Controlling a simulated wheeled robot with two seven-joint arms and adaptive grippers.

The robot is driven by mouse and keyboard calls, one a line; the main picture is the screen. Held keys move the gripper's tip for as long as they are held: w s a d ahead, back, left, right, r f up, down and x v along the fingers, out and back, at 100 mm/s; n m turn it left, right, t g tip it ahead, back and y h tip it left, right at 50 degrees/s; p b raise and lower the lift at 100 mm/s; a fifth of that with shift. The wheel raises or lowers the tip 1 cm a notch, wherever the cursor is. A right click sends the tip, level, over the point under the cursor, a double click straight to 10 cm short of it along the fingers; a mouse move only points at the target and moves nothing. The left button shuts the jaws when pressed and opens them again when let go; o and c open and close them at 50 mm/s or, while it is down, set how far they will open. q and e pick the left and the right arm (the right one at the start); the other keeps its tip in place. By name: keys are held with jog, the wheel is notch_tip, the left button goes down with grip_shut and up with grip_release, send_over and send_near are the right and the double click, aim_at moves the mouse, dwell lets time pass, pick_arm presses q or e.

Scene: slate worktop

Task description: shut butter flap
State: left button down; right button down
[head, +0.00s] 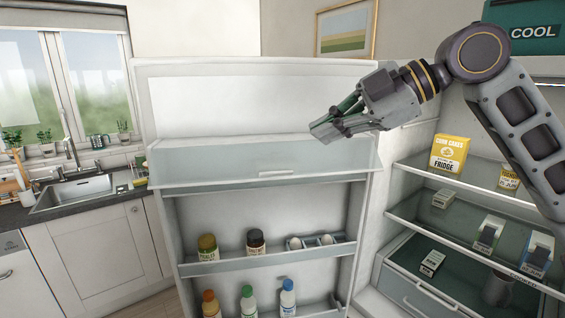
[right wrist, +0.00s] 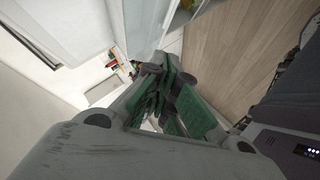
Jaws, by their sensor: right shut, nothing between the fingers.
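The butter flap (head: 240,160) is a wide, see-through panel with a small pale handle (head: 277,173) at its lower edge. It sits high on the inner side of the open fridge door (head: 170,220) in the head view. It seems to slope outward, but I cannot tell its exact angle. My right gripper (head: 322,131) is shut and empty, pointing left, in front of the door's upper part and above the flap's right half. I see no clear contact with the flap. The right wrist view shows the green-padded fingers (right wrist: 165,100) close up. My left gripper is not in view.
Door shelves below hold jars (head: 207,247), an egg holder (head: 318,240) and several bottles (head: 248,300). The fridge shelves (head: 470,178) at right carry a yellow box (head: 449,153) and other packs. A sink (head: 75,190) is at left. Wooden floor (right wrist: 240,60) shows in the wrist view.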

jog(key=shift+a, duration=0.15)
jog(key=p, duration=0.2)
send_near(262, 174)
jog(key=a+f, duration=0.1)
jog(key=a, duration=0.2)
jog(key=shift+w+a+f, duration=0.2)
jog(key=shift+w+f, duration=0.35)
jog(key=shift+w, duration=0.15)
jog(key=shift+f, duration=0.2)
